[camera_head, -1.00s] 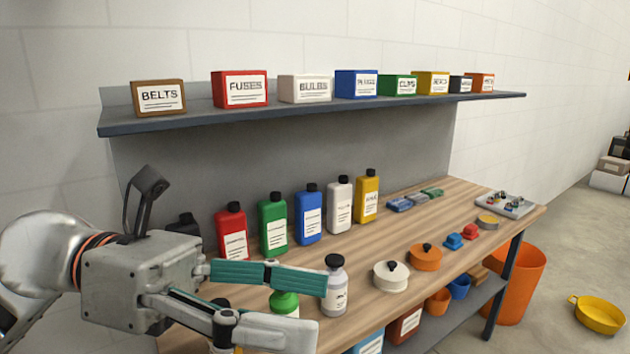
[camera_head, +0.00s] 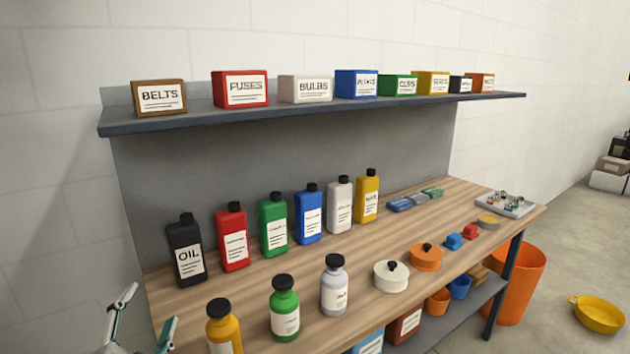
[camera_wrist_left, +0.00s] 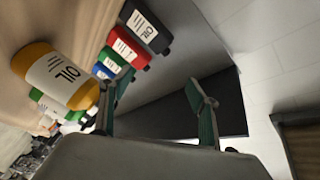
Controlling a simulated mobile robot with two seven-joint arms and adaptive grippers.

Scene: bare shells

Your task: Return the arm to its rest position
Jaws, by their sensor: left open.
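My left gripper (camera_head: 150,318) shows only by its fingers at the bottom left of the head view, beside the front left end of the workbench (camera_head: 330,268). Its fingers are spread and empty. In the left wrist view the two green-backed fingers (camera_wrist_left: 152,95) stand apart with nothing between them. A yellow bottle (camera_wrist_left: 55,75) labelled OIL appears just left of one finger there; it also stands at the bench front in the head view (camera_head: 222,328). The rest of the left arm is out of the head view. My right gripper is not in view.
A black OIL bottle (camera_head: 186,252) starts the back row of several bottles. A shelf (camera_head: 300,112) with labelled boxes overhangs the bench. An orange bin (camera_head: 518,285) stands on the floor, right.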

